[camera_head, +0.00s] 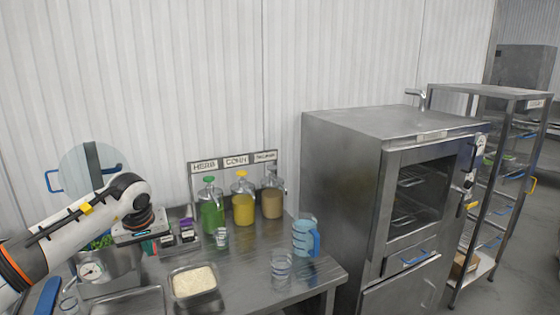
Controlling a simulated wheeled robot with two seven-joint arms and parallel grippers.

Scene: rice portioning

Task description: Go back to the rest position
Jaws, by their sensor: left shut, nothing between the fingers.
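My left arm (75,230) comes in from the left, its white links bent down at a black wrist joint. My left gripper (158,234) is over the left part of the steel table, left of the green dispenser. It is shut and empty; its fingertips are small and hard to make out against the small dark items behind. My right gripper is not in view.
The steel table (245,258) holds a pan of rice (194,282), green (211,212), yellow (243,207) and brown (272,202) dispensers, a blue-handled jug (305,236) and a clear cup (281,266). A steel oven (345,190) stands right.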

